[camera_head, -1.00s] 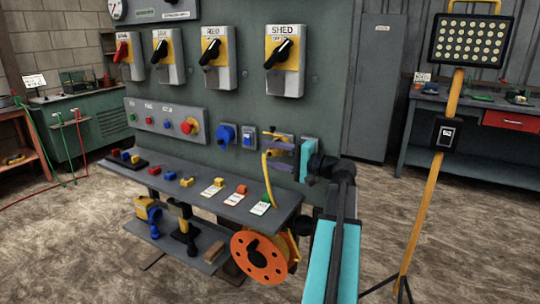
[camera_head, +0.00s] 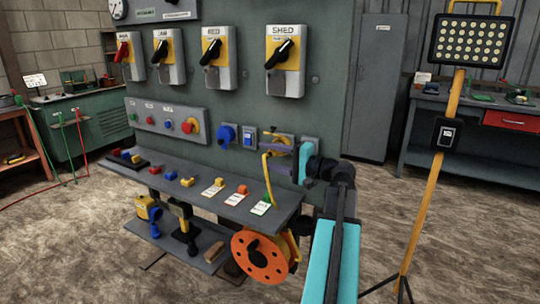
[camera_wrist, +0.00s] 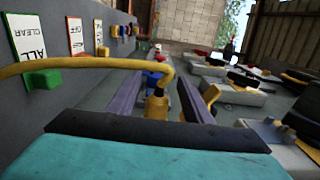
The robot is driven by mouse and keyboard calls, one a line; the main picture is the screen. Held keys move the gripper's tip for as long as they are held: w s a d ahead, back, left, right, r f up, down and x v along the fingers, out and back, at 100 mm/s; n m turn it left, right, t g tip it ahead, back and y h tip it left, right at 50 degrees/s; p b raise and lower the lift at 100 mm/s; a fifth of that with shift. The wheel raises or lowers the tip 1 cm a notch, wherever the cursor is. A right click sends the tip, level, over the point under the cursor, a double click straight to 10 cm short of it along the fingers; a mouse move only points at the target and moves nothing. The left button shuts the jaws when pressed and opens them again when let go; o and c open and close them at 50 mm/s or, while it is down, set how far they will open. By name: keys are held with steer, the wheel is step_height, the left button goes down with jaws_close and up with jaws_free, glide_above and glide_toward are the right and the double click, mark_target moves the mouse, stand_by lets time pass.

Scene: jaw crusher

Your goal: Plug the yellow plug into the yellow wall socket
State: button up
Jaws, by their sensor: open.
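The yellow plug (camera_wrist: 157,106) shows in the wrist view between my two purple fingers, with a gap on each side. Its yellow cable (camera_wrist: 80,62) arches off to the left. My gripper (camera_wrist: 159,100) is open around the plug. In the head view my gripper (camera_head: 282,148) is close to the panel, right of the blue sockets. The yellow wall socket (camera_head: 286,139) is largely hidden behind my gripper there. I cannot tell how deep the plug sits in it. The cable (camera_head: 267,178) hangs down to an orange reel (camera_head: 259,256).
A blue socket (camera_head: 227,136) and a blue switch box (camera_head: 249,137) are left of my gripper. Rotary switches (camera_head: 285,60) are above. A shelf (camera_head: 190,179) with coloured blocks and cards juts out below. A lamp stand (camera_head: 452,110) stands to the right.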

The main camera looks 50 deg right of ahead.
steer(key=s+a+p, duration=0.1)
steer(key=a, duration=0.6)
steer(key=shift+s+a, duration=0.15)
steer(key=shift+s, duration=0.25)
stand_by(0.9)
stand_by(0.5)
